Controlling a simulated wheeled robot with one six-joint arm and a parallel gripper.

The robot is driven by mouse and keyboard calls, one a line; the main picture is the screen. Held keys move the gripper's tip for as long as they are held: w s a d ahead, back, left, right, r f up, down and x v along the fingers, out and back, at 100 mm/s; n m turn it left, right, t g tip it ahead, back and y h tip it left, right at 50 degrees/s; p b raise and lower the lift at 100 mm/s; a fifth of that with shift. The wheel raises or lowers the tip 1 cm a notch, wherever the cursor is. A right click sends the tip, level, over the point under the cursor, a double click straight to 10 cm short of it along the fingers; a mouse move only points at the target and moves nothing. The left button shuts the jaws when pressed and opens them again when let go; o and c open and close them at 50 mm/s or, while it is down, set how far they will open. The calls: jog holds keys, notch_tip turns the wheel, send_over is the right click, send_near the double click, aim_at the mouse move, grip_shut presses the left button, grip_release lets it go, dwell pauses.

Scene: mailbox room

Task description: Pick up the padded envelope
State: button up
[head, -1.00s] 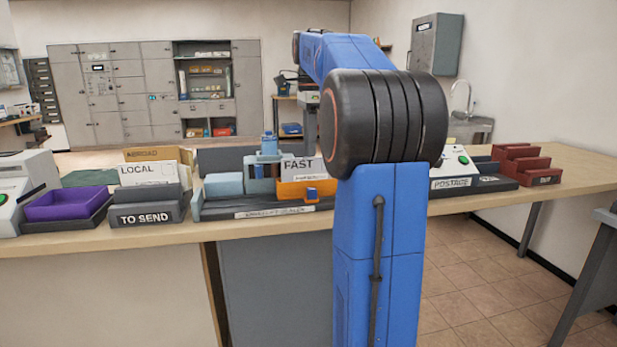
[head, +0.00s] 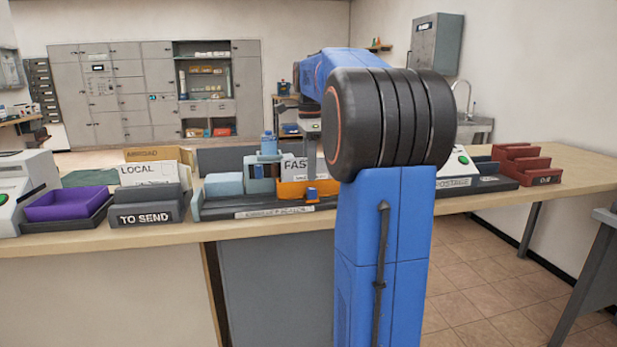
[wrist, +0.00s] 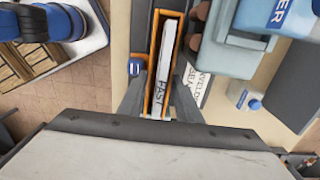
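I cannot pick out the padded envelope with certainty in either view. My gripper (wrist: 159,80) is open in the wrist view, its two grey fingers on either side of a narrow orange holder. A white piece marked FAST (wrist: 166,60) stands on edge in that orange holder (wrist: 152,42), between the fingers; I cannot tell if it is a card or an envelope. I see no finger closed on anything. In the head view the orange holder (head: 296,189) stands on the counter with the FAST piece (head: 293,167) behind its front.
A TO SEND rack (head: 147,205) with LOCAL and ABROAD cards and a purple tray (head: 68,204) stand on the left of the counter (head: 120,242). A POSTAGE machine and a red rack (head: 527,163) stand right.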

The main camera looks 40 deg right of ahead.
grip_shut()
jog(key=shift+r, duration=0.1)
